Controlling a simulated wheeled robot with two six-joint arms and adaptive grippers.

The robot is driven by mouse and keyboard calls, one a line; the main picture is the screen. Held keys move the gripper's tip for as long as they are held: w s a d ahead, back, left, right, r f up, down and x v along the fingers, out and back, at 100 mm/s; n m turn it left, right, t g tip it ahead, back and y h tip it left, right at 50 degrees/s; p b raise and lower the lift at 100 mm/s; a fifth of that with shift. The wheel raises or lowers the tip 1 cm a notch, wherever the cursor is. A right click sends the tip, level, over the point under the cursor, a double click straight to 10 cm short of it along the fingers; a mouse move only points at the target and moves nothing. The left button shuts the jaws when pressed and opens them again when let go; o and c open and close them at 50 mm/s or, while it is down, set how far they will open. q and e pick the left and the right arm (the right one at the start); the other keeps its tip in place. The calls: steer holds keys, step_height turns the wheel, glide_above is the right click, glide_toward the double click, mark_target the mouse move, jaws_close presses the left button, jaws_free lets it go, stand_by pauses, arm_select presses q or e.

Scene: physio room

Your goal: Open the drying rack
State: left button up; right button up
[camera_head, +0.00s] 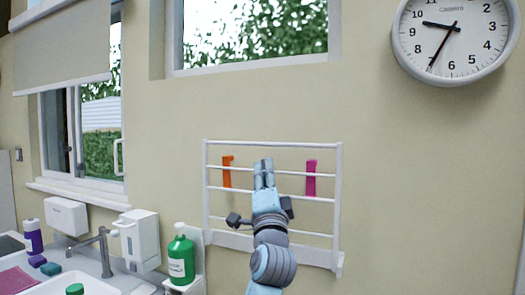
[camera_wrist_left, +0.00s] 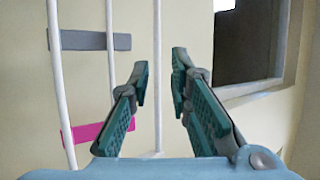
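The white drying rack (camera_head: 339,205) stands upright and appears flat against the beige wall, with several horizontal rails. An orange strip (camera_head: 227,171) and a pink strip (camera_head: 310,178) hang on it. My left gripper (camera_head: 264,172) is in front of the rack's middle, between the two strips, fingers pointing up in the head view. In the left wrist view the fingers (camera_wrist_left: 159,72) are apart, and a white rail (camera_wrist_left: 158,30) shows in the gap between them. I cannot tell whether they touch it. The pink strip (camera_wrist_left: 95,129) also shows there. My right gripper is not in view.
A sink counter with a tap (camera_head: 103,250), a white dispenser (camera_head: 139,240) and a green bottle (camera_head: 181,258) stands left of the rack. A grey strip (camera_wrist_left: 88,40) shows in the wrist view. A clock (camera_head: 455,38) hangs upper right; the wall below it is clear.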

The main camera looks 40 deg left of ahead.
mark_target(263, 145)
arm_select(q)
steer(key=p+x, duration=0.2)
steer(key=x, duration=1)
steer(key=shift+a+f, duration=0.1)
steer(key=shift+w+a+r+p, duration=0.2)
steer(key=shift+w+a+p, duration=0.1)
steer(key=shift+w, duration=0.15)
steer(key=shift+c, duration=0.2)
jaws_close()
